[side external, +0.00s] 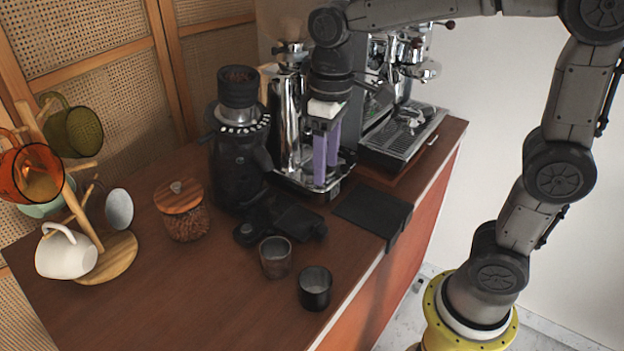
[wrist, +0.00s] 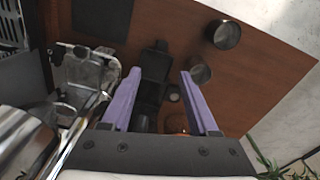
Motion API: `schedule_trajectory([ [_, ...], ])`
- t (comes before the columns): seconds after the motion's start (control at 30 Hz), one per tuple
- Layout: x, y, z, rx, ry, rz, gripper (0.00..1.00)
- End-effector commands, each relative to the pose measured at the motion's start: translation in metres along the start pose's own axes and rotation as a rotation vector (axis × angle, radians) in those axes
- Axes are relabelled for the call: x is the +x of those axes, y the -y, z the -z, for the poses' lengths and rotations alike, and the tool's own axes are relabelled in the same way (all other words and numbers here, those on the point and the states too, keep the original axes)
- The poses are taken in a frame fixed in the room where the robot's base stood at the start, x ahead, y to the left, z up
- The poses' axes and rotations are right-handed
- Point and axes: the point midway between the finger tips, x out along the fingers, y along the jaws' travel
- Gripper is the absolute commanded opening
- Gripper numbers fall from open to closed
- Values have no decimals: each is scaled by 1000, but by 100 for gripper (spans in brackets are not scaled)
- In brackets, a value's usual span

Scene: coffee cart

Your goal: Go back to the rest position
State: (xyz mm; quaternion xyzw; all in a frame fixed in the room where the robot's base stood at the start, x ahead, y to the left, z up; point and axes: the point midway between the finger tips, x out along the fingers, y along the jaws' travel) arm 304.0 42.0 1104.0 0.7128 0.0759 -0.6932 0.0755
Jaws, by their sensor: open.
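My gripper (side external: 326,152) has purple fingers pointing down, and hangs above the counter in front of the chrome machine and grinder. In the wrist view my gripper (wrist: 165,95) has its two fingers spread apart with nothing between them. A black item, perhaps a scale or stand, lies on the counter beyond the fingers. My gripper is apart from the cups on the counter.
A dark grinder (side external: 238,150) and an espresso machine (side external: 405,130) stand close to my gripper. A brown cup (side external: 275,258), a black cup (side external: 315,288), a lidded jar (side external: 183,212) and a mug tree (side external: 118,258) stand on the counter.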

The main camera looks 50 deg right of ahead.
Motion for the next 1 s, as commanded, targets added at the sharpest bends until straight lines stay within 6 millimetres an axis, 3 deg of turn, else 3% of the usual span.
schedule_trajectory([
  [0.13, -25, -7, -27, 32, -88, -9, 60],
  [0.3, -35, -12, -78, 89, -221, -27, 60],
  [0.5, -22, -12, -127, 156, -367, -48, 60],
  [0.6, -10, -11, -142, 181, -420, -54, 60],
  [0.77, 10, -10, -150, 202, -445, -54, 60],
  [1.0, 8, -11, -146, 211, -463, -53, 60],
])
